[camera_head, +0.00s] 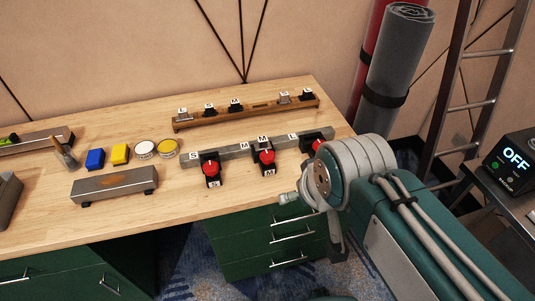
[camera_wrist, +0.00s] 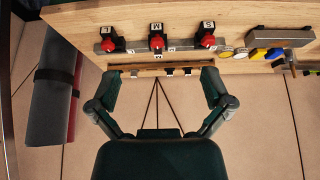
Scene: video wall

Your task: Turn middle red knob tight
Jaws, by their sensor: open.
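The middle red knob (camera_head: 265,156) sits on a black base tagged M, on a grey bar on the bench. It also shows in the wrist view (camera_wrist: 156,41), upside down, near the top centre. The left red knob (camera_head: 210,168) is tagged S. The right red knob (camera_head: 317,144) is partly hidden by my arm in the head view; in the wrist view it is tagged L (camera_wrist: 108,44). My gripper (camera_wrist: 159,84) is open and empty, its two fingers spread wide. It is apart from the knobs. In the head view my arm hides most of it.
A wooden rail (camera_head: 245,112) with small tagged black parts lies behind the knobs. A grey box (camera_head: 115,184), blue block (camera_head: 95,159), yellow block (camera_head: 120,154) and round tins lie left. Rolled mats (camera_head: 397,65) and a ladder (camera_head: 470,85) stand right. Bench front is clear.

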